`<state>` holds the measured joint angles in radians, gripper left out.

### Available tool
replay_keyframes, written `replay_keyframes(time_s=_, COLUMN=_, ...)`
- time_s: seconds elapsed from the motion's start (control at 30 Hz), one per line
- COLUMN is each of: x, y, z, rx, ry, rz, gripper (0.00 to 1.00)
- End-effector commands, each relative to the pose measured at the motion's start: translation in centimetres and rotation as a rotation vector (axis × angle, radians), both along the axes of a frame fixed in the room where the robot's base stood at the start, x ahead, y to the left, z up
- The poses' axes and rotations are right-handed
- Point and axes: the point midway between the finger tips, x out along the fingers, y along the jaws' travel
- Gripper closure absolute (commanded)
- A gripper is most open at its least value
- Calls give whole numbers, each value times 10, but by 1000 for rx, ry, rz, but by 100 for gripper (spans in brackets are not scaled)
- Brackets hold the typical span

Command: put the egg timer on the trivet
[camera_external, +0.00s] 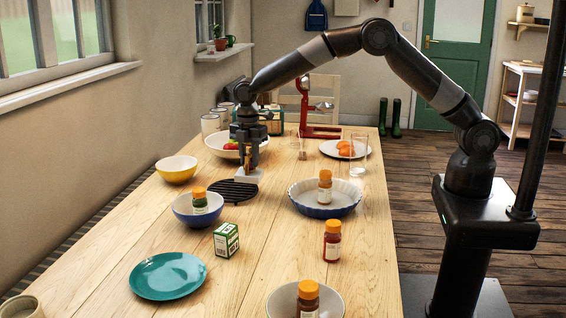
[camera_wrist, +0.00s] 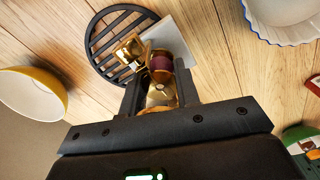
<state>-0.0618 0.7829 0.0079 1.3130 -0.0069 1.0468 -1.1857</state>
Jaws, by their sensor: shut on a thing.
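The egg timer, with brass parts, a dark red piece and a pale flat base, is between the fingers of my gripper (camera_wrist: 160,92) in the wrist view (camera_wrist: 161,62). In the external view my gripper (camera_external: 250,158) points down, and the timer's pale base (camera_external: 249,175) shows below it. The trivet (camera_external: 229,191) is a round black grille on the table. The base overlaps the trivet's edge in both views; I cannot tell whether they touch. In the wrist view the trivet (camera_wrist: 97,48) extends to the left of the timer. My fingers hide part of the timer.
A yellow bowl (camera_external: 176,170) and a blue bowl (camera_external: 197,216) holding a jar stand near the trivet. A white bowl of fruit (camera_external: 213,141) stands behind my gripper. A fluted dish (camera_external: 345,204) with a jar stands to the right. Bare wood (camera_external: 269,195) lies between.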

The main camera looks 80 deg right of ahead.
Motion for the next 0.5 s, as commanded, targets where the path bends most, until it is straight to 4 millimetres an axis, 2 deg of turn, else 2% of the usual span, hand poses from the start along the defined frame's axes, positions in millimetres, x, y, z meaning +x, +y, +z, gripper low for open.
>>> replay_keyframes(time_s=0.17, x=2, y=3, z=-5, rx=0, ry=-3, rz=0, gripper=100)
replay_keyframes(time_s=0.4, x=2, y=3, z=-34, rx=0, ry=-2, rz=0, gripper=100)
replay_keyframes(time_s=0.5, x=2, y=3, z=-40, rx=1, ry=-3, rz=0, gripper=100)
